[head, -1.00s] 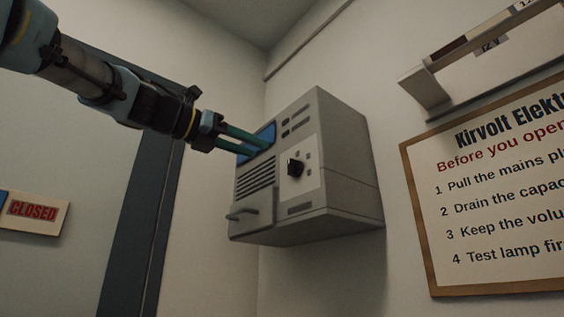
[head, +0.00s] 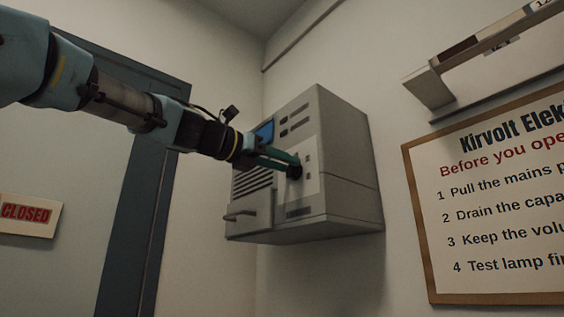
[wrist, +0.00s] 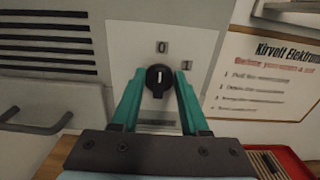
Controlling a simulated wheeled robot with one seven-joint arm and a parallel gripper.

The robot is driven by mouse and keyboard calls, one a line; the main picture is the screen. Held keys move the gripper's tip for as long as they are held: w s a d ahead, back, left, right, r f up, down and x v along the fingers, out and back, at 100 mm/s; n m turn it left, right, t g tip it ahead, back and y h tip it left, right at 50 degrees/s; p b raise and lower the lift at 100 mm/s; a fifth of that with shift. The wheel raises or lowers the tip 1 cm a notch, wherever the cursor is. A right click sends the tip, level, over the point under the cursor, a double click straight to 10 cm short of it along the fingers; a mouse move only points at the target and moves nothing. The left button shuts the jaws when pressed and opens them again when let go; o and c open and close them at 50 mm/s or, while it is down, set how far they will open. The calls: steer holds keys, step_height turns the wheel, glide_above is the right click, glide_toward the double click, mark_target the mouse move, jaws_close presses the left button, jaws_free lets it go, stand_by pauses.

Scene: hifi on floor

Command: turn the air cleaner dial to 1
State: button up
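The air cleaner (head: 343,150) is a grey box on the wall, with a blue screen, vent slots and a pale dial panel (wrist: 128,60). Its round black dial (wrist: 158,90) has a white mark pointing up, roughly toward the label 0 (wrist: 162,47). A second small label (wrist: 187,65) is up and right of the dial, too small to read surely. My gripper (wrist: 159,74) has its two green fingers apart, one on each side of the dial. I cannot tell whether they touch it. In the head view the fingertips (head: 297,164) reach the dial and partly hide it.
A handle (head: 240,215) sticks out at the cleaner's lower left. A framed notice (head: 412,200) hangs to the right, below a wall shelf (head: 430,90). A CLOSED sign (head: 28,214) is at far left. A red-edged tray (wrist: 290,160) shows low right in the wrist view.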

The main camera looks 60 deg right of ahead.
jaws_close()
